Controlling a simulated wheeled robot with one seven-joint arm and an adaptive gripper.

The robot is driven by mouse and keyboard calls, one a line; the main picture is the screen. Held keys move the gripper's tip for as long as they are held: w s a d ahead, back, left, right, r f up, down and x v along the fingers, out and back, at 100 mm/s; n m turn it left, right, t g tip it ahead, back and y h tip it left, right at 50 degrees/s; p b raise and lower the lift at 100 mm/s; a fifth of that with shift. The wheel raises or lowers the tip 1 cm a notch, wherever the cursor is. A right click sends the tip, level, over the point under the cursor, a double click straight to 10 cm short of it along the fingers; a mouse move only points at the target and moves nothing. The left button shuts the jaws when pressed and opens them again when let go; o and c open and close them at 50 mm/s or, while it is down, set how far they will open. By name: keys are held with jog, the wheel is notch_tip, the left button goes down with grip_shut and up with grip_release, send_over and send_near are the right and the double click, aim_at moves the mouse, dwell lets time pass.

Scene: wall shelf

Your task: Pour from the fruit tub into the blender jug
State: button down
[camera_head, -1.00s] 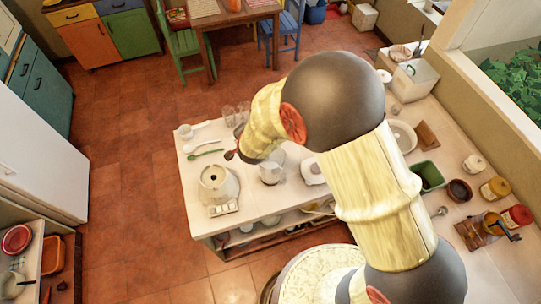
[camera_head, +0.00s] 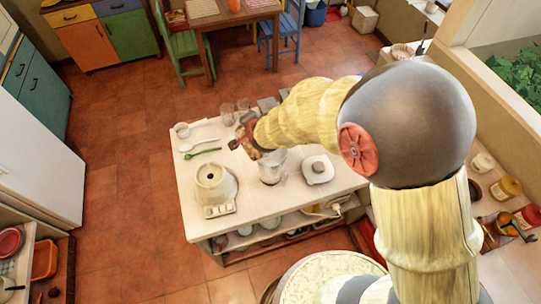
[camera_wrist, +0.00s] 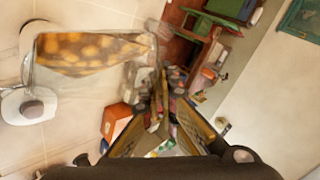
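A clear glass jug (camera_head: 271,170) stands on the white worktop, beside a white lid-like piece with a grey knob (camera_head: 318,169) and left of my arm. In the wrist view a clear vessel (camera_wrist: 92,85) fills the upper left, with brown and orange-yellow pieces showing in it. It is beside the knobbed piece (camera_wrist: 27,105); I cannot tell for sure whether it is the jug or the fruit tub. My gripper (camera_head: 240,147) is just above and left of the jug. In the wrist view its fingers (camera_wrist: 167,110) stand apart, with no clearly held thing between them.
A white blender base (camera_head: 213,180) stands left of the jug. A white spoon (camera_head: 200,146), a green spoon (camera_head: 203,153) and drinking glasses (camera_head: 227,114) are near the worktop's back. Jars (camera_head: 508,187) stand on the right counter.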

jog(key=shift+f+b, duration=0.15)
jog(key=shift+b, duration=0.25)
jog(key=shift+w+r, duration=0.2)
jog(key=shift+d+y+b, duration=0.15)
jog(key=shift+y+b, duration=0.15)
jog(key=shift+b, duration=0.15)
jog(key=shift+d+b, duration=0.2)
jog(key=shift+b, duration=0.7)
jog(key=shift+d+r+m+p, duration=0.3)
jog(key=shift+d+r+p, duration=0.15)
jog(key=shift+p, duration=0.35)
jog(key=shift+w+y, duration=0.1)
jog(key=shift+y, duration=0.2)
jog(key=shift+d+p, duration=0.1)
jog(key=shift+p, duration=0.45)
jog(key=shift+d+p, duration=0.2)
jog(key=shift+p, duration=0.7)
jog(key=shift+d+f+m+y+p, duration=0.2)
jog(key=shift+m+y+p, duration=0.1)
jog(key=shift+p, duration=0.1)
